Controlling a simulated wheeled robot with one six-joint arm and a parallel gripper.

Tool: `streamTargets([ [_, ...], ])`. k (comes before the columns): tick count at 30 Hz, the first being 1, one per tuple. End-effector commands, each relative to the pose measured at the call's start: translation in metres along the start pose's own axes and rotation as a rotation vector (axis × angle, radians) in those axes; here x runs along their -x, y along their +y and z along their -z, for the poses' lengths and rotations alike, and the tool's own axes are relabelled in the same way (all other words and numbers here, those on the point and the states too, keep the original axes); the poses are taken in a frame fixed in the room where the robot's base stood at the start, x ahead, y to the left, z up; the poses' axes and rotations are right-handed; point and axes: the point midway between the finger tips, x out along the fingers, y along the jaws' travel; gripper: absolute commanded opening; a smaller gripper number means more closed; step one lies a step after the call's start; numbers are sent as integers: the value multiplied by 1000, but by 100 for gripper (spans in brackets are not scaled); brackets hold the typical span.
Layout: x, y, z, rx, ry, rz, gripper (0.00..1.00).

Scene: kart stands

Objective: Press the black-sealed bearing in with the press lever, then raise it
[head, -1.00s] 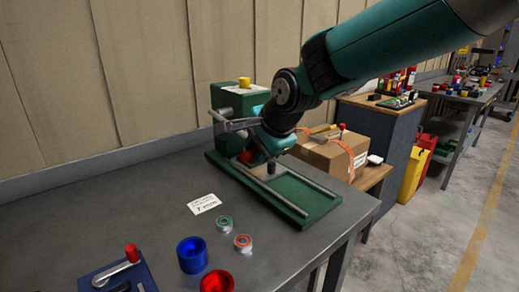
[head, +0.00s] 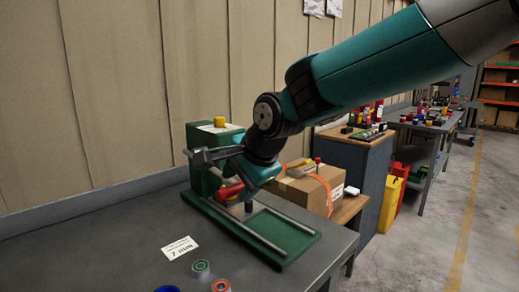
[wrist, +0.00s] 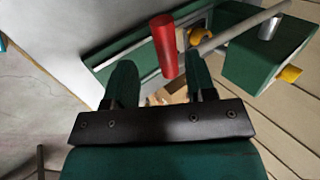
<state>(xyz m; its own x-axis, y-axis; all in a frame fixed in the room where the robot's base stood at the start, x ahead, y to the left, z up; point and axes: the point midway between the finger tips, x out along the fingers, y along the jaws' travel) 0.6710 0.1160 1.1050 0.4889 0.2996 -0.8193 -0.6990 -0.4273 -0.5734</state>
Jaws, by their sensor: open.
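The green press (head: 208,140) stands on the grey bench, with a yellow knob on its top. Its lever ends in a red handle (head: 230,190), which also shows in the wrist view (wrist: 165,48). My gripper (head: 246,180) is close beside the handle at the right. In the wrist view my gripper (wrist: 161,78) has its two fingers apart, with the red handle between and just beyond them, not clamped. A green-ringed bearing (head: 201,266) and an orange-ringed bearing (head: 221,286) lie on the bench. I cannot make out a black-sealed bearing; the pressing spot is partly hidden by my arm.
A white "7 mm" card (head: 180,248) lies in front of the press. A blue cup (head: 167,289) is cut off at the bottom edge. A cardboard box (head: 308,187) stands on a lower table to the right. The bench left of the press is clear.

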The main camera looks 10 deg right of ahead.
Motion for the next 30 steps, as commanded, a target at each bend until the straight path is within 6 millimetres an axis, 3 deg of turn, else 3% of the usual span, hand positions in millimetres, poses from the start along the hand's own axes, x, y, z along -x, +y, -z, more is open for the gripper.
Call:
streamTargets([
  [9, 84, 0, 0, -1, 2, 5, 50],
  [15, 119, 1, 0, -2, 1, 0, 50],
  [21, 133, 1, 0, -2, 1, -3, 50],
  [30, 134, 2, 0, -1, 0, -3, 51],
])
